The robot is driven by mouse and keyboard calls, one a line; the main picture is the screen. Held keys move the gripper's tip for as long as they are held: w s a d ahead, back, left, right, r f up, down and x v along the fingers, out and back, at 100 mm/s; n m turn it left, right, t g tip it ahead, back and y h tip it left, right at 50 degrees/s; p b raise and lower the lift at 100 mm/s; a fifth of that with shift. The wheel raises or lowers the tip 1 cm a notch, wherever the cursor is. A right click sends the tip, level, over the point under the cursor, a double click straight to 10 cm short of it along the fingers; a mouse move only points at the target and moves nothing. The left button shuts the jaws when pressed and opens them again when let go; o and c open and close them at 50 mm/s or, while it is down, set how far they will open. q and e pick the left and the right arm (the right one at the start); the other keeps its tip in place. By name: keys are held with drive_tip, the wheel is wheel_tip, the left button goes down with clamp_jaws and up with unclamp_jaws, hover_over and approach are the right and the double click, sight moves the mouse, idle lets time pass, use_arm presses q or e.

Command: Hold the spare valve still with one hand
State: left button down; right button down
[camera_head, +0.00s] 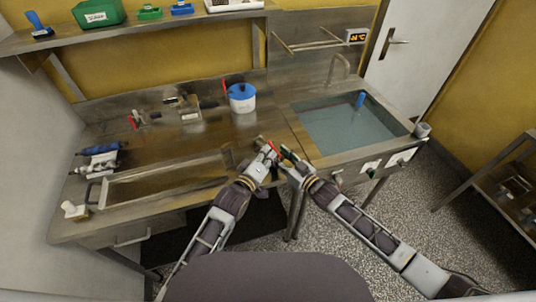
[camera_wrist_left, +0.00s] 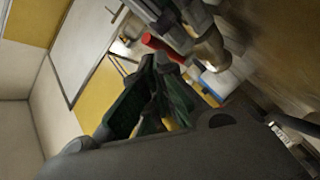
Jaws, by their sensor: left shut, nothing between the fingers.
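A valve with a red lever (camera_head: 272,147) shows small at the bench's front edge, between my two grippers. In the left wrist view its red lever (camera_wrist_left: 160,46) lies just past my left fingers, beside a grey metal body with a brass-coloured end (camera_wrist_left: 211,52). My left gripper (camera_head: 266,154) is shut with nothing in it, close beside the valve. Its dark green fingers (camera_wrist_left: 145,102) show in the wrist view. My right gripper (camera_head: 284,157) is right beside the valve on the other side. Its fingers are too small and overlapped to tell whether they grip it.
A sink (camera_head: 345,125) with water and a blue object is at the right. Another fitting (camera_head: 190,108) stands at the back. A framed tray (camera_head: 165,182) lies at the left.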

use_arm(q)
drive_tip(key=s+r, duration=0.3)
drive_tip(key=s, duration=0.8)
drive_tip(key=shift+a+r, duration=0.15)
drive_tip(key=shift+a, duration=0.25)
idle(0.3)
idle(0.4)
